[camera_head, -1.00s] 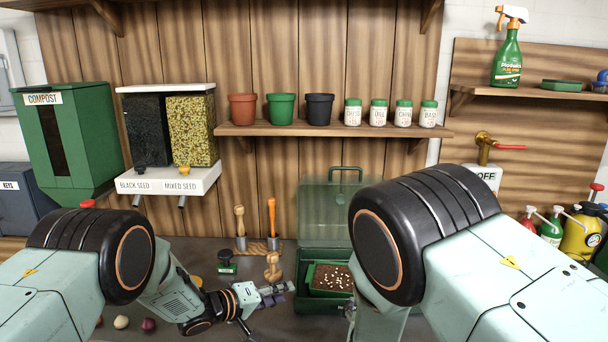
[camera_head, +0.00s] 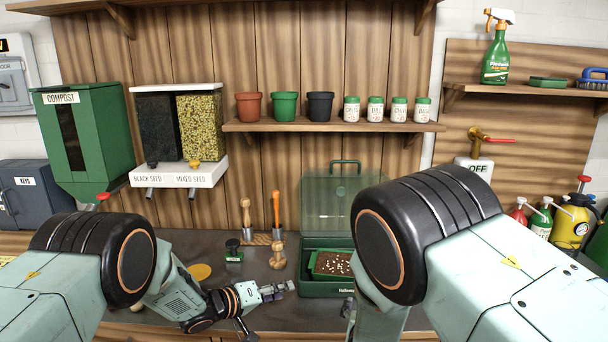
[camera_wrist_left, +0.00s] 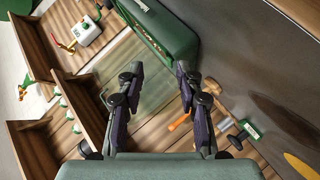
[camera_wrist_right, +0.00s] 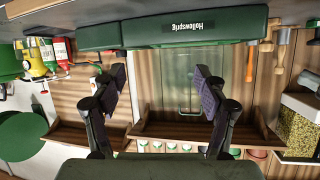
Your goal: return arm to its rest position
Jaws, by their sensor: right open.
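My left arm reaches in low from the left of the head view. Its gripper (camera_head: 278,290) is over the grey bench, in front of a wooden stamp-like tool (camera_head: 278,257). In the left wrist view the fingers (camera_wrist_left: 160,72) are apart with nothing between them. My right arm fills the right of the head view, and its gripper is mostly hidden behind its own link. In the right wrist view the fingers (camera_wrist_right: 160,72) are wide apart and empty, with the green Hollowsprig case (camera_wrist_right: 180,30) beyond them.
The open green case (camera_head: 325,289) holds a soil tray with pale seeds (camera_head: 333,264). Hand tools (camera_head: 246,220) stand behind the left gripper. A shelf (camera_head: 335,126) with pots and jars crosses the wall. Seed dispensers (camera_head: 178,176) and a compost bin (camera_head: 105,135) hang left.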

